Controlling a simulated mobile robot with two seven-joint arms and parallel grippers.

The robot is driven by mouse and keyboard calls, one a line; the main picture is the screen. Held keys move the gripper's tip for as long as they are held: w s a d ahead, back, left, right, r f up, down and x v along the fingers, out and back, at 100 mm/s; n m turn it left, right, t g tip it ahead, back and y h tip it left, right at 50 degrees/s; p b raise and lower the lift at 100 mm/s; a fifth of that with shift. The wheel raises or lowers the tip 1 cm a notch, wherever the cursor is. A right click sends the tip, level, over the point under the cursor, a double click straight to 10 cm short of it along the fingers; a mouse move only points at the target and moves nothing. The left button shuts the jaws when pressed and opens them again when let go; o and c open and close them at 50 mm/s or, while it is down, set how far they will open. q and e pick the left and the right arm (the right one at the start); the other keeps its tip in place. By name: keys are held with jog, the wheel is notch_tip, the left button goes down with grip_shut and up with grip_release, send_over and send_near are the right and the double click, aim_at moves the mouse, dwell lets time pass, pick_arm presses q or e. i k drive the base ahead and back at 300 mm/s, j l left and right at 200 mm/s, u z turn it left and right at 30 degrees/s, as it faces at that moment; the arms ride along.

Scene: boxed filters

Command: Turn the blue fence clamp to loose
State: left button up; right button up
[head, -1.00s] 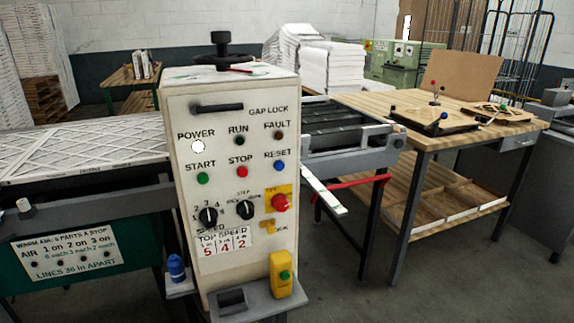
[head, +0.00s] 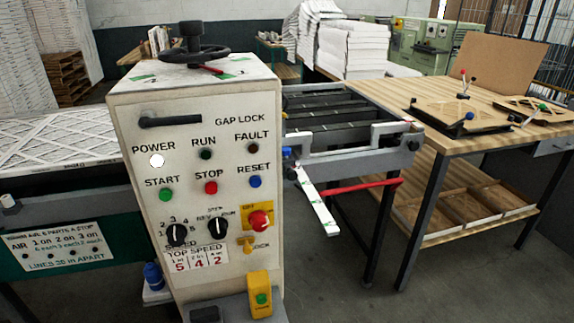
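A small blue part (head: 287,152), which looks like the blue fence clamp, sits at the near left end of the white fence bracket (head: 325,143), just right of the control cabinet (head: 205,115). It is too small to tell which way it is turned. A white bar (head: 316,199) with green marks slopes down below it, and a red bar (head: 360,191) runs to the right. Neither of my grippers is in view.
A wooden bench (head: 400,95) stands at the right, holding a jig (head: 445,125) with another blue knob (head: 469,115). A blue bottle (head: 153,276) and a yellow pendant (head: 259,294) are by the cabinet. Floor is clear before the bars.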

aim_at(286, 151)
jog(key=l+u, duration=0.2)
jog(key=u, duration=0.3)
jog(key=i+l+u, duration=0.25)
jog(key=l, duration=0.25)
jog(key=l+u, duration=0.25)
jog(key=l, duration=0.25)
jog(key=l+u, duration=0.15)
jog(key=l, duration=0.9)
